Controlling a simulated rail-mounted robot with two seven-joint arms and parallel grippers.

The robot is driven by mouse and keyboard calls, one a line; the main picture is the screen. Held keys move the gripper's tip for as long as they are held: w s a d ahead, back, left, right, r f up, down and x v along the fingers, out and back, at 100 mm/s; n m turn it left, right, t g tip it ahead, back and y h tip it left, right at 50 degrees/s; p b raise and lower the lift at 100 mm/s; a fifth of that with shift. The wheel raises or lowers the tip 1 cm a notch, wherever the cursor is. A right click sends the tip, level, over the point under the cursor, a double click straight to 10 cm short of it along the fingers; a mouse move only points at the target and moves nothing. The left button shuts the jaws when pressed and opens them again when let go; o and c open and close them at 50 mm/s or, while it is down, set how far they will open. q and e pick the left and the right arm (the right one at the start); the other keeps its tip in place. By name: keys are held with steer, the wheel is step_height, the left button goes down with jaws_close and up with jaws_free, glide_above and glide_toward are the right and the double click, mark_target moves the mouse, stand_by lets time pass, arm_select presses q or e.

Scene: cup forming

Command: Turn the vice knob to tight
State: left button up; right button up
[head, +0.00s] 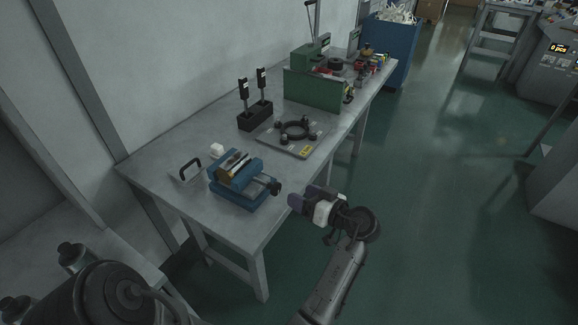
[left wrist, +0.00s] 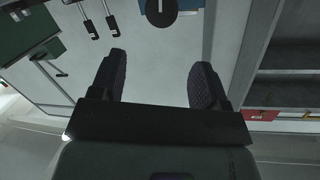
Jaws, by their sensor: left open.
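The blue vice (head: 240,182) stands on the grey workbench near its front edge. Its dark round knob (head: 275,187) sticks out on the right side of the vice. The knob also shows in the left wrist view (left wrist: 161,12) at the top edge, partly cut off, with a pale line on its black face. My left gripper (head: 298,203) is just off the bench edge, right of the knob and apart from it. In the left wrist view its two dark fingers (left wrist: 158,78) are spread, with nothing between them. My right gripper is not in view.
The workbench (head: 165,160) also bears a black handle (head: 188,168), a white cube (head: 217,149), a plate with a black ring (head: 295,130), a black stand with two uprights (head: 254,116) and a green machine (head: 312,90). The floor right of the bench is free.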

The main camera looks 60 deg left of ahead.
arm_select(q)
steer(key=s+d+r+m+t+h+p, duration=0.4)
steer(key=r+m+p, duration=0.3)
steer(key=p, duration=1.1)
steer(key=s+d+r+m+t+h+p, duration=0.4)
steer(key=r+p, duration=0.7)
steer(key=p, duration=0.7)
steer(key=shift+s+d+r+m+t+h, duration=0.35)
steer(key=shift+s+d+m+t, duration=0.8)
steer(key=shift+m, duration=0.95)
steer(key=shift+w+d+f+t, duration=0.1)
steer(key=shift+w+t, duration=0.1)
steer(key=shift+t, duration=0.05)
